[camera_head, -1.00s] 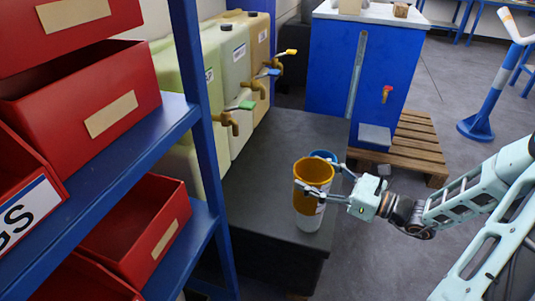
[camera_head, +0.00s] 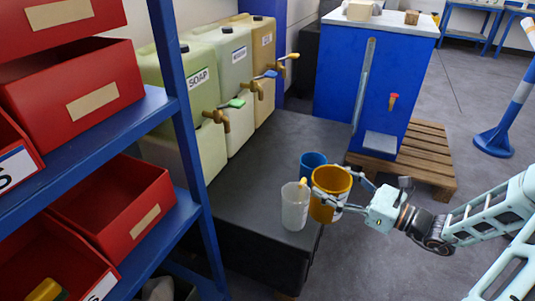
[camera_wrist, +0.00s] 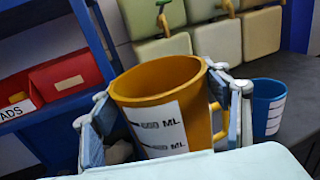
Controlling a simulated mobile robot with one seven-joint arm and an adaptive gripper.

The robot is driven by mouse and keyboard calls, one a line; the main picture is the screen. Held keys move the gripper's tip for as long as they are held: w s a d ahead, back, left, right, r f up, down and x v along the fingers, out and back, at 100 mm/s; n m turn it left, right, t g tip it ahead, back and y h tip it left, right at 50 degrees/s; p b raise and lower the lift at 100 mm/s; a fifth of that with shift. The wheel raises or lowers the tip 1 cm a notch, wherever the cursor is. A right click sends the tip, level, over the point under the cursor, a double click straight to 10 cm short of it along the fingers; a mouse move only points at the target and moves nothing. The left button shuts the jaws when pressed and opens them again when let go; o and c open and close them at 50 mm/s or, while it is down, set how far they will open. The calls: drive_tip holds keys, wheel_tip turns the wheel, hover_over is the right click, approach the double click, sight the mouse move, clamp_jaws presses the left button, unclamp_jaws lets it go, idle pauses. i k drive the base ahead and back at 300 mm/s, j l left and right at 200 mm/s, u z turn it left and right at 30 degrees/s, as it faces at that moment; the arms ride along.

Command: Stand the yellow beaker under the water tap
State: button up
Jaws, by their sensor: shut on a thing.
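The yellow beaker (camera_head: 331,180) is held upright or slightly tilted by my gripper (camera_head: 343,192), at the right edge of the dark bench. Whether its base touches anything is hidden. In the wrist view the beaker (camera_wrist: 165,105) fills the middle, with a white volume label and a handle at right. The fingers of my gripper (camera_wrist: 165,125) close on its two sides. Three canisters stand left on the bench. The middle one (camera_head: 228,70), with a partly legible label, has a brass tap with a blue handle (camera_head: 265,75); it seems to be the water tap.
The bench (camera_head: 255,165) is clear between these and the taps. A blue shelf (camera_head: 185,110) with red bins is at left.

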sight(264, 147)
drive_tip(key=l+u, duration=0.15)
drive_tip(key=l, duration=0.5)
drive_tip(key=l+u, duration=0.15)
drive_tip(key=l, duration=0.5)
drive_tip(key=i+l+u, duration=0.1)
drive_tip(key=l, duration=0.2)
drive_tip(key=i+l+u, duration=0.1)
drive_tip(key=l, duration=0.25)
drive_tip(key=i+l+u, duration=0.2)
drive_tip(key=i+l, duration=0.25)
drive_tip(key=l, duration=0.15)
drive_tip(key=i+l+u, duration=0.25)
drive_tip(key=i+l, duration=0.25)
drive_tip(key=i, duration=0.15)
drive_tip(key=i+u, duration=0.1)
drive_tip(key=i, duration=0.45)
